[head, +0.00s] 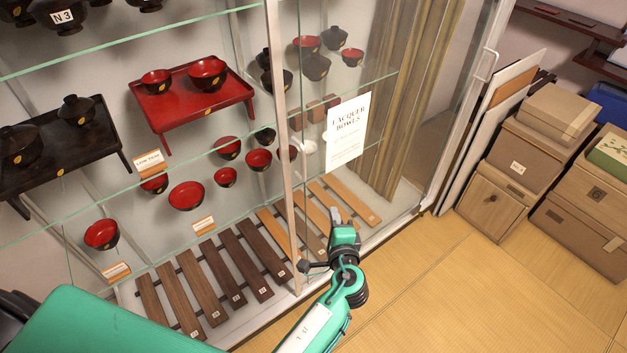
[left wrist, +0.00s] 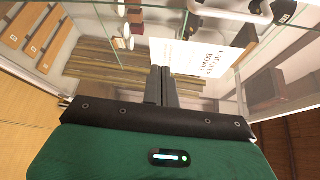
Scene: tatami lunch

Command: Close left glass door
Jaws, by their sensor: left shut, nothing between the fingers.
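The glass cabinet front fills the left and middle of the head view. A pale upright door frame (head: 284,150) runs down its middle. Right of it is a glass pane with a white "Lacquer Bowls" sign (head: 347,133), which also shows in the left wrist view (left wrist: 214,38). I cannot tell for sure which pane is the left door or how far it stands open. My left gripper (head: 336,214) is shut and empty, just right of the frame's lower part, in front of the pane. In the wrist view its fingers (left wrist: 161,84) are together; contact with glass or frame is unclear. My right gripper is out of view.
Lacquer bowls (head: 186,195) and a red tray table (head: 192,95) stand inside on glass shelves, above wooden slats (head: 200,285). A metal handle (head: 487,65) is on the right-hand frame. Boxes (head: 497,198) are stacked at the right. The tatami floor (head: 450,290) in front is clear.

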